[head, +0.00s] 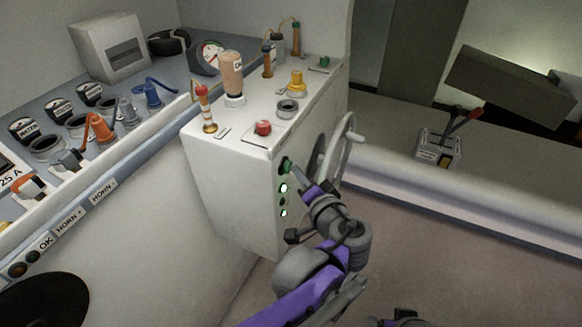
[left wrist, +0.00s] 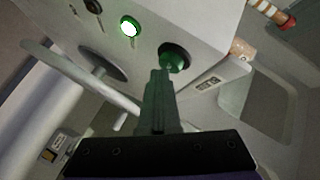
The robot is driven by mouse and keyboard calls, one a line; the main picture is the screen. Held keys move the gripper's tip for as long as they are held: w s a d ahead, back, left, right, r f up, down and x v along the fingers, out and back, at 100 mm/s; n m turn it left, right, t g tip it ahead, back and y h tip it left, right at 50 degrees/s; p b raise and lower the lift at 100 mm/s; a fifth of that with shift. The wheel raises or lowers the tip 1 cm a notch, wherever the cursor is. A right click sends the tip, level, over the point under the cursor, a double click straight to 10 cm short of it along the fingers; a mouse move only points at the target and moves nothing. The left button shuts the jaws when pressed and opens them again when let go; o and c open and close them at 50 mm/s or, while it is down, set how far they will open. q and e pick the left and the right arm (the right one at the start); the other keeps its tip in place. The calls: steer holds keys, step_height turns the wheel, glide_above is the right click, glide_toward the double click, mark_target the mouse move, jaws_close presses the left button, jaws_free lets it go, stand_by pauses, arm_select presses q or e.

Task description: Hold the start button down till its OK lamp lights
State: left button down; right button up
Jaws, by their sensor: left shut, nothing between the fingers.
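The green start button (head: 286,165) is on the front face of the white console, at the top of a column of small round lamps. In the left wrist view the button (left wrist: 175,55) is a dark green dome. My left gripper (head: 299,174) is shut and empty, its tips at the button. In the left wrist view the fingertips (left wrist: 162,74) overlap the button's lower edge; whether they press it in is unclear. The lamp beside the button (left wrist: 129,27) glows bright green-white; it also shows lit in the head view (head: 283,188). Its label is unreadable.
The console (head: 225,185) carries a red button (head: 263,127), a yellow knob (head: 297,82) and several other fittings on top. A grey handwheel (head: 347,140) stands out close right of my left gripper. A shelf of labelled parts (head: 110,160) lies left.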

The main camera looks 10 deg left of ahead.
arm_select(q)
steer(key=shift+s+d, duration=0.2)
steer(key=shift+d, duration=0.5)
steer(key=d, duration=0.1)
steer(key=s+d, duration=0.1)
steer(key=d, duration=0.2)
steer(key=shift+s+d, duration=0.3)
steer(key=shift+d, duration=0.05)
stand_by(0.3)
